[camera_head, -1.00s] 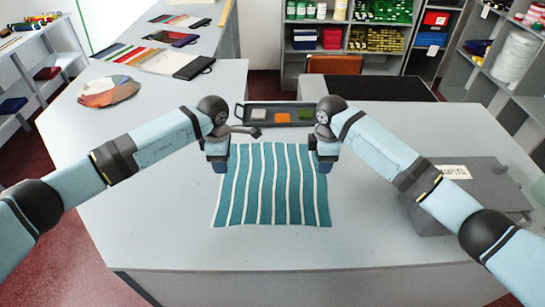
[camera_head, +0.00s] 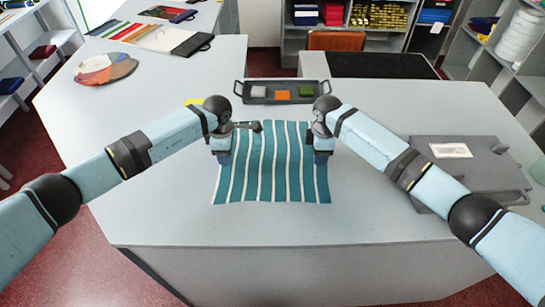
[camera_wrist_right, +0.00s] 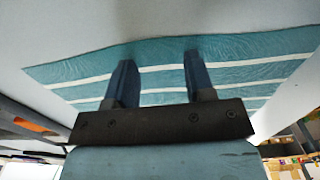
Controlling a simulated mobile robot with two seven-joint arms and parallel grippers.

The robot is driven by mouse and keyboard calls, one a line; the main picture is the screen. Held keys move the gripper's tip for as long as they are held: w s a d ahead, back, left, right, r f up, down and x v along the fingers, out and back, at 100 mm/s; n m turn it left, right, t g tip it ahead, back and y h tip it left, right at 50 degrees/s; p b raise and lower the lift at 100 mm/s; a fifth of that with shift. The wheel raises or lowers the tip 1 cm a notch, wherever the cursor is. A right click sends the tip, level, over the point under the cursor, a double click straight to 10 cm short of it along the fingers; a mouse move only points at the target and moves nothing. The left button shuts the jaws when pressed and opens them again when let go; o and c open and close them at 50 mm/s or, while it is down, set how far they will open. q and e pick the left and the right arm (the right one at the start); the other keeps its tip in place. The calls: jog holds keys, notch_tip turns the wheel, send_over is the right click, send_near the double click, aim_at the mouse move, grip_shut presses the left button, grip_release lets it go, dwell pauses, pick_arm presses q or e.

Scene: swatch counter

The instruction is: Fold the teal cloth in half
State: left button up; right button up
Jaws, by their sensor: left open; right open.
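The teal cloth (camera_head: 272,178) with white stripes lies spread out on the counter in the head view. Its stripes run from far to near. My left gripper (camera_head: 224,160) is at its left edge and my right gripper (camera_head: 321,160) at its right edge. In the right wrist view the cloth (camera_wrist_right: 230,75) lies behind the two separated fingers of the right gripper (camera_wrist_right: 157,58), whose tips are close to one striped-side edge. Both grippers are open. The left fingertips are too small to make out, and I cannot tell whether the fingers touch the cloth.
A dark tray (camera_head: 240,92) with grey, orange and green pieces stands beyond the cloth. A grey case (camera_head: 475,175) with a white label lies right. A colour fan (camera_head: 105,68) lies far left. A small dark tool (camera_head: 256,126) lies by the cloth's far edge. The near counter is clear.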

pick_arm(q)
jog(key=shift+f, duration=0.25)
pick_arm(e)
jog(key=shift+f, duration=0.25)
pick_arm(q)
jog(key=shift+r, duration=0.1)
jog(key=shift+c, duration=0.6)
pick_arm(e)
jog(key=shift+r, duration=0.1)
jog(key=shift+c, duration=0.6)
pick_arm(q)
grip_shut()
pick_arm(e)
grip_shut()
pick_arm(q)
jog(key=shift+r, duration=0.1)
pick_arm(e)
jog(key=shift+r, duration=0.15)
